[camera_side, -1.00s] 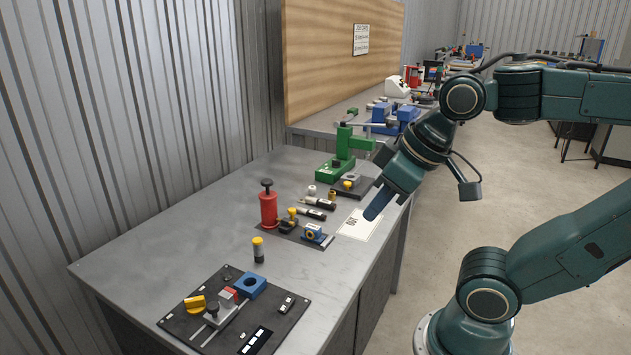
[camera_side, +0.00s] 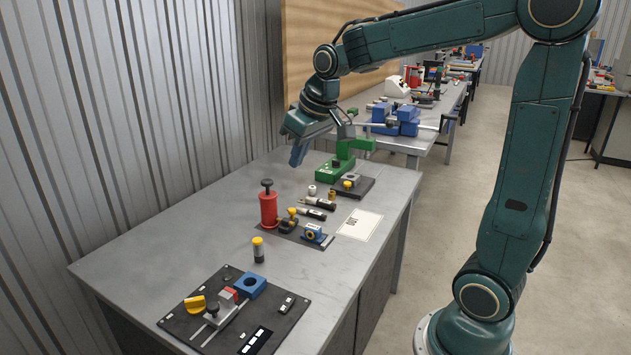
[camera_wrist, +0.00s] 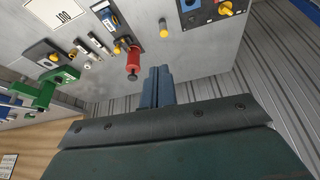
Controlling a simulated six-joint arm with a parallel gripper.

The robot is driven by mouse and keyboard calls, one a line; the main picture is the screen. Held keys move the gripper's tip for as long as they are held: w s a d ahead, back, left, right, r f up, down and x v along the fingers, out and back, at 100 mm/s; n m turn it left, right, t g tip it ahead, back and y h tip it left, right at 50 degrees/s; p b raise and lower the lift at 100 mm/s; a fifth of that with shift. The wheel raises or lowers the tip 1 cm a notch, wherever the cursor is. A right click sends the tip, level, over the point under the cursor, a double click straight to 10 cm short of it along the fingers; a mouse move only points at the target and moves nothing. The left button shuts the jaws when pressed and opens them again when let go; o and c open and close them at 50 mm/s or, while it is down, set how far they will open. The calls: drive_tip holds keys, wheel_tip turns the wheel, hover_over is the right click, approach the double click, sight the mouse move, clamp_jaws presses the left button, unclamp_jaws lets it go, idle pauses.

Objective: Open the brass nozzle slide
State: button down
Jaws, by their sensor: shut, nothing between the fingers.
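A small brass-coloured piece (camera_side: 332,194) stands beside two dark tubes in the middle of the bench. A dark fitting with a yellow-brass top (camera_side: 290,221) sits on a dark plate beside a red cylinder (camera_side: 268,209); the cylinder also shows in the wrist view (camera_wrist: 132,62). I cannot tell which piece is the nozzle slide, nor whether any slide is open. My gripper (camera_side: 297,158) is shut and empty, raised above the bench behind the red cylinder. In the wrist view its blue-grey fingers (camera_wrist: 157,76) lie close together, right of the red cylinder and touching nothing.
A green press (camera_side: 338,168) stands at the back of the bench. A black board (camera_side: 290,312) with a blue block, a yellow knob and rails lies in front. A yellow-capped cylinder (camera_side: 258,251) stands between. The corrugated wall (camera_side: 130,120) borders the bench's left side.

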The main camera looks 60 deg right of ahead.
drive_tip(key=w+d+f, duration=0.7)
drive_tip(key=w+d, duration=0.3)
drive_tip(key=m+g, duration=0.1)
drive_tip(key=m, duration=0.1)
hover_over(290, 220)
drive_tip(key=d, duration=0.3)
wheel_tip(290, 220, down, 10)
drive_tip(key=shift+w+r, duration=0.1)
drive_tip(key=shift+r, duration=0.05)
drive_tip(key=shift+x, duration=5)
drive_tip(key=shift+s, duration=0.7)
drive_tip(key=shift+a, duration=0.1)
